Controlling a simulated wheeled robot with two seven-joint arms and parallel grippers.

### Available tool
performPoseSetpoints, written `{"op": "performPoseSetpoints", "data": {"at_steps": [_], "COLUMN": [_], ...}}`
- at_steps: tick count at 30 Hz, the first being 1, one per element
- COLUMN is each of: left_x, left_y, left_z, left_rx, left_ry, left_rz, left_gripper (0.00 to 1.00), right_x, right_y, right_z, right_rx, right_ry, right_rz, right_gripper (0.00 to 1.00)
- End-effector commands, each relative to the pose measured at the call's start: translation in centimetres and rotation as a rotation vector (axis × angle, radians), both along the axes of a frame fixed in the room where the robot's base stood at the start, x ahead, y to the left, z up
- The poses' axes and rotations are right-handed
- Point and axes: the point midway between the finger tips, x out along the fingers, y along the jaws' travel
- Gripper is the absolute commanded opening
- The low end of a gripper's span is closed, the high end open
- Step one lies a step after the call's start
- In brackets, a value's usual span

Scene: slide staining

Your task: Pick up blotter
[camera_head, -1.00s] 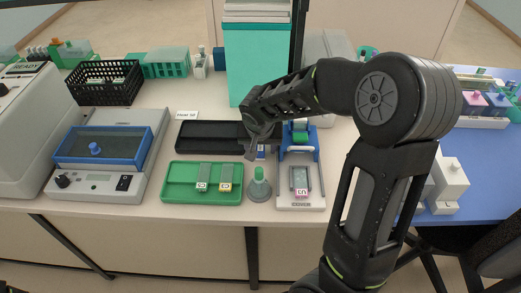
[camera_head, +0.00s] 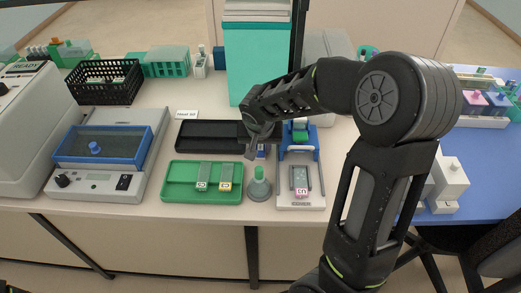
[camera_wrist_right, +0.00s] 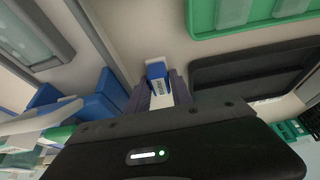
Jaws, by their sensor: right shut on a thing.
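The blotter (camera_wrist_right: 157,72) is a small blue block with a white, labelled lower part, seen in the right wrist view. My right gripper (camera_wrist_right: 162,92) is shut on it, with dark fingers on either side. In the head view my right gripper (camera_head: 254,152) points down between the black tray and the blue-and-white slide station. Only a bit of the blotter (camera_head: 262,151) shows there beside the fingers. I cannot tell whether it touches the table.
A black tray (camera_head: 190,140) lies left of the gripper. A green tray (camera_head: 180,196) with two slides is in front, beside a grey cone-shaped holder (camera_head: 259,187) with a green top. A slide station (camera_head: 312,203) is close on the right.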

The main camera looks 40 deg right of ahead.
Motion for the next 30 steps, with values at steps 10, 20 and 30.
{"op": "performPoseSetpoints", "data": {"at_steps": [10,20,30], "left_x": [0.0,0.0,0.1], "left_y": [0.0,0.0,0.0], "left_z": [0.0,-0.4,-0.8], "left_rx": [0.0,-0.001,-0.003], "left_ry": [0.0,-0.001,-0.003], "left_rz": [0.0,-0.001,-0.001], "left_gripper": [0.36,0.36,0.36], "right_x": [0.0,0.1,0.0], "right_y": [0.0,0.0,0.0], "right_z": [0.2,4.7,9.8], "right_rx": [-0.001,0.0,-0.001], "right_ry": [-0.001,-0.006,-0.001], "right_rz": [0.0,-0.002,0.0], "right_gripper": [0.0,0.0,0.0]}}
